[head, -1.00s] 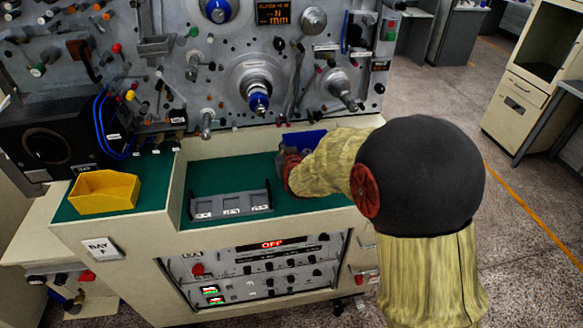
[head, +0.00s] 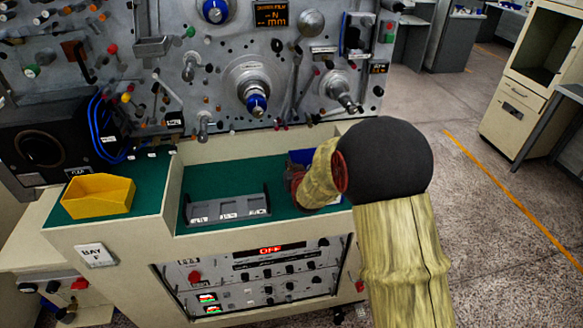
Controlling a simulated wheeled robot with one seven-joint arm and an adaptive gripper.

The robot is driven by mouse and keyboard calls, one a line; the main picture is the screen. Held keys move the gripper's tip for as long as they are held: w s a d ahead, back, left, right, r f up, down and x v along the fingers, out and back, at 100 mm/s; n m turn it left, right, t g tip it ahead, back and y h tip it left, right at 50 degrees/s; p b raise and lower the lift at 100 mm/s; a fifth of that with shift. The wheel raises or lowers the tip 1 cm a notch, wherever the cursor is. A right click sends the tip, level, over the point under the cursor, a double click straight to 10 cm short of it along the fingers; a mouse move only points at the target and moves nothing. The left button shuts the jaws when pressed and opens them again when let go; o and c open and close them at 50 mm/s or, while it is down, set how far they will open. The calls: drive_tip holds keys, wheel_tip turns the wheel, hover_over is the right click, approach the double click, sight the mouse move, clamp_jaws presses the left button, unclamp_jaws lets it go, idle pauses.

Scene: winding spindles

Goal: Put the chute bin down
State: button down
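A blue bin (head: 302,157), which may be the chute bin, shows partly at the right end of the green bench top, behind my gripper and arm. My gripper (head: 293,178) is small and dark red-grey, at the bin's near left side. My sleeved forearm covers much of both. The fingertips are not clear, so I cannot tell whether they grip the bin. I also cannot tell whether the bin touches the bench top (head: 225,178).
A grey tray with labelled slots (head: 228,208) lies left of my gripper. A yellow open bin (head: 97,197) sits on the left ledge. The upright panel (head: 200,90) with knobs and spindles stands behind. Green surface is clear behind the grey tray.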

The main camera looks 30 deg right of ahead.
drive_tip(key=shift+f, duration=0.1)
drive_tip(key=c, duration=2.5)
unclamp_jaws()
drive_tip(key=shift+f, duration=0.1)
drive_tip(key=shift+c, duration=0.2)
drive_tip(key=o, duration=0.4)
drive_tip(key=shift+o, duration=0.5)
